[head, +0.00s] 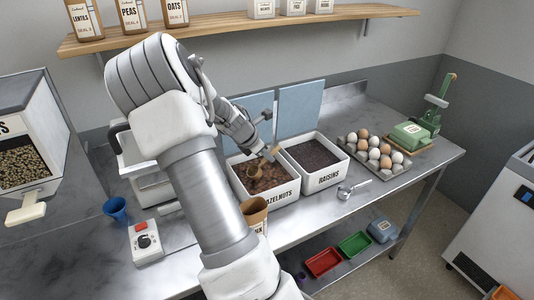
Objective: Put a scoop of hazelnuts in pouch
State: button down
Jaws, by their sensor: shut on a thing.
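The hazelnuts bin (281,193) is a white open box of brown nuts on the steel counter, its label partly hidden by my arm. A brown scoop (255,171) is down in the bin at the nuts, its light handle rising to the right. My gripper (270,152) is above the bin, shut on the scoop's handle. The fingertips are small and partly hidden. The brown kraft pouch (254,211) stands upright and open in front of the bin, partly behind my forearm. Whether nuts lie in the scoop or pouch is too small to tell.
The raisins bin (327,179) adjoins on the right, with a metal scoop (353,189) before it. An egg tray (376,152) and a green press (437,95) stand further right. A blue cup (116,209) and a switch box (146,241) are at left. Blue lids (299,108) lean behind the bins.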

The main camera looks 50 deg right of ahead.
notch_tip(320, 180, down, 5)
jog(key=b, duration=0.3)
jog(key=shift+r, duration=0.1)
jog(key=r+y+p, duration=0.1)
jog(key=r+p, duration=0.1)
jog(key=p, duration=0.1)
jog(key=d+r+y+p, duration=0.1)
jog(key=r+p, duration=0.5)
jog(key=p, duration=0.1)
jog(key=shift+s+d+r+t+y, duration=0.1)
jog(key=shift+s+d+t+y, duration=0.1)
jog(key=shift+s+t+y, duration=0.15)
jog(key=r+p, duration=0.1)
jog(key=r+y+p, duration=0.1)
jog(key=p, duration=0.1)
jog(key=r+y+p, duration=0.1)
jog(key=p, duration=0.1)
jog(key=shift+d+r+m+t, duration=0.1)
jog(key=shift+d+m+t, duration=0.2)
jog(key=shift+d+t, duration=0.05)
jog(key=shift+r+y+p, duration=0.25)
jog(key=shift+y+p, duration=0.1)
jog(key=shift+f, duration=0.15)
